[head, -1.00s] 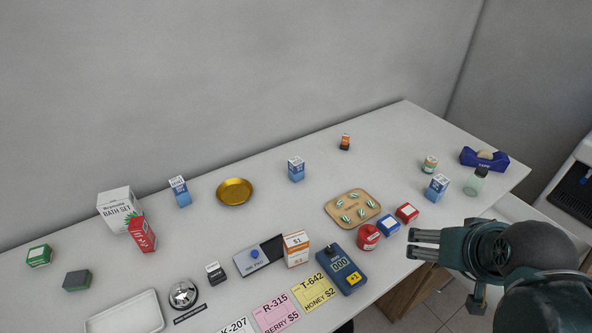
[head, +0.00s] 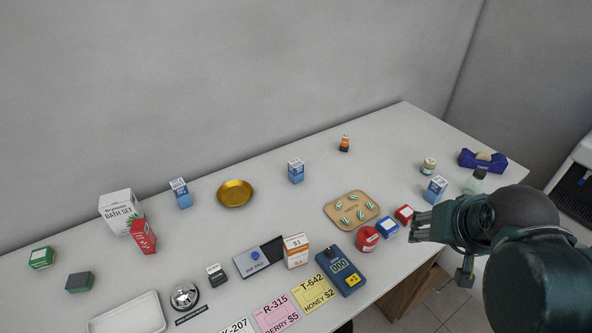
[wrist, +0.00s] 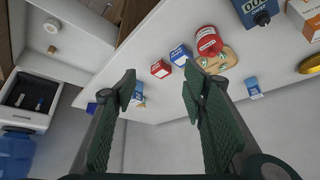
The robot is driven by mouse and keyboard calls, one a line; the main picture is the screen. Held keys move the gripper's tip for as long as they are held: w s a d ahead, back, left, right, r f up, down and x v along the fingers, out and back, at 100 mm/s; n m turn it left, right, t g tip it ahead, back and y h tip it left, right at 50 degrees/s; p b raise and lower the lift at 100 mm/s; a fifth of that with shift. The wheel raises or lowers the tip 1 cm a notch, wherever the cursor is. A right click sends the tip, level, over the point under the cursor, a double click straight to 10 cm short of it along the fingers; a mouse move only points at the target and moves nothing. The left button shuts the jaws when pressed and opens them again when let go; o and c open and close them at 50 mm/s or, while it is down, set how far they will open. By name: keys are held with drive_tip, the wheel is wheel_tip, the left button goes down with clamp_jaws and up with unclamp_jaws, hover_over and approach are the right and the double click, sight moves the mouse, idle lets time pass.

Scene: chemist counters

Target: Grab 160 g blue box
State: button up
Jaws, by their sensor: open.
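Three blue-and-white boxes stand upright on the counter: one at the back left (head: 181,194), one at the back middle (head: 296,172), and one at the right (head: 435,190). Their weight labels are too small to read. My gripper (head: 422,226) is open and empty at the counter's front right edge, in front of the right blue box and apart from it. In the wrist view, the open fingers (wrist: 160,75) frame a blue-and-white box (wrist: 138,92) near the left finger, partly hidden by it. Another blue box (wrist: 253,87) shows to the right, outside the fingers.
A red box (head: 404,213), a small blue box (head: 389,227) and a red tin (head: 367,239) sit close to my gripper. A pill tray (head: 333,213) lies beyond. A small jar (head: 428,167), a bottle (head: 474,183) and a blue tape dispenser (head: 483,161) surround the right blue box.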

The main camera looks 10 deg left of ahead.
drive_tip(key=w+a+r+m+g+p, duration=0.15)
drive_tip(key=w+a+r+p, duration=0.3)
drive_tip(key=w+a, duration=0.5)
drive_tip(key=m+g+h+p, duration=0.25)
drive_tip(key=m+p, duration=0.35)
drive_tip(key=p, duration=0.4)
hover_over(294, 163)
drive_tip(key=s, duration=0.2)
wheel_tip(294, 163, down, 11)
drive_tip(key=shift+s+a+f+t+h, duration=0.15)
drive_tip(key=shift+a+f+t+h, duration=0.2)
drive_tip(key=shift+a, duration=0.35)
drive_tip(key=shift+x, duration=1.25)
drive_tip(key=shift+f, duration=0.1)
drive_tip(key=shift+w+x, duration=0.15)
drive_tip(key=shift+x, duration=1.1)
drive_tip(key=shift+w+x, duration=0.15)
drive_tip(key=shift+x, duration=1.15)
